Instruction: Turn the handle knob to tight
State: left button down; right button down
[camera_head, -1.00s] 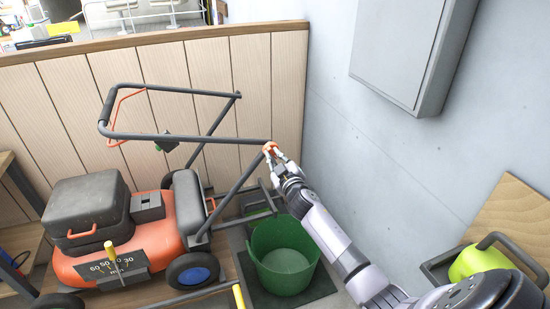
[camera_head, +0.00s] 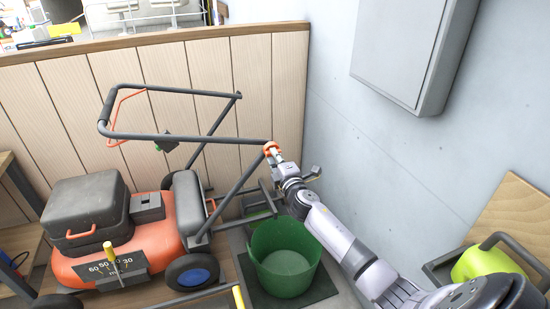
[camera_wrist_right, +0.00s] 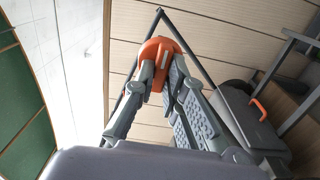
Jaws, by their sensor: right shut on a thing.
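An orange lawn mower (camera_head: 130,262) with a dark handle frame (camera_head: 185,138) stands against the wood-panelled wall. The orange handle knob (camera_head: 270,146) sits at the right bend of the frame. My right gripper (camera_head: 275,155) reaches up to it from the lower right and is shut on it. In the right wrist view the orange knob (camera_wrist_right: 160,50) lies between the two grey fingers (camera_wrist_right: 158,78), which cover part of its sides. Any tightness marking on the knob cannot be made out. My left gripper is not in view.
A green bucket (camera_head: 284,258) stands on a dark mat below my right arm. A grey wall cabinet (camera_head: 415,50) hangs at the upper right. A yellow-green watering can (camera_head: 487,264) is at the lower right. A low wooden wall (camera_head: 70,90) stands behind the mower.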

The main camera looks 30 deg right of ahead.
jog(key=shift+s+d+f+n+p, duration=0.15)
jog(key=shift+n+p, duration=0.65)
jog(key=shift+n, duration=3.75)
jog(key=shift+w+a+f+n+p, duration=0.15)
jog(key=shift+n+p, duration=0.65)
jog(key=shift+n, duration=3.75)
jog(key=shift+s+d, duration=0.1)
jog(key=c, duration=1.6)
grip_release()
jog(key=shift+c, duration=0.2)
jog(key=shift+r, duration=0.1)
jog(key=v, duration=1.2)
